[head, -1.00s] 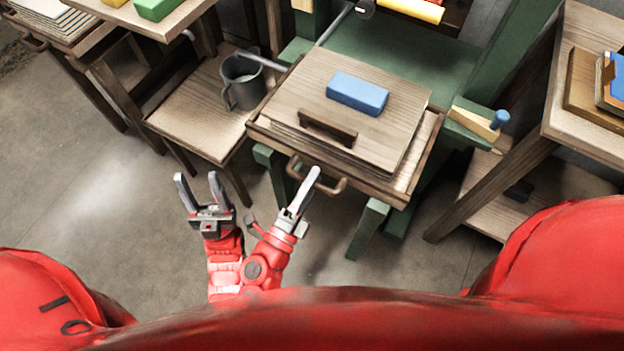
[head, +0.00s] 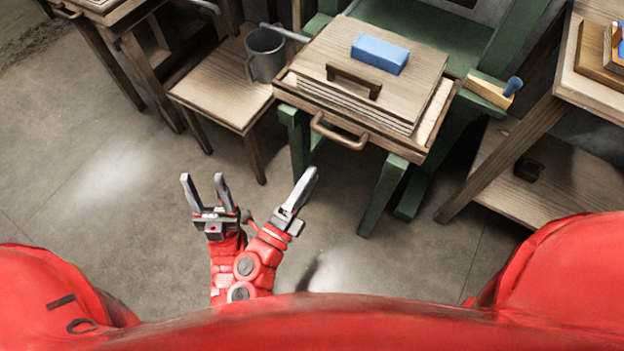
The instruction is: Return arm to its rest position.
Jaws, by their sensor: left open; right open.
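My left gripper (head: 207,192) is open and empty over the bare floor, low in the head view, with its two grey fingers pointing up the picture. My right gripper (head: 298,200) is just to its right, also empty, and is seen nearly side on, so its fingers overlap. Both red forearms come together near the bottom edge. A wooden mould (head: 405,62) with a dark brown handle (head: 354,80) lies on a stack of sheets on the tray of the green stand. A blue block (head: 380,54) rests on top of it. Both grippers are apart from the stand and its front handle (head: 339,134).
A low wooden table (head: 215,90) with a grey mug (head: 265,54) stands left of the green stand (head: 385,190). A wooden table with a lower shelf (head: 545,185) is at the right. The grey floor (head: 110,190) at the left is clear.

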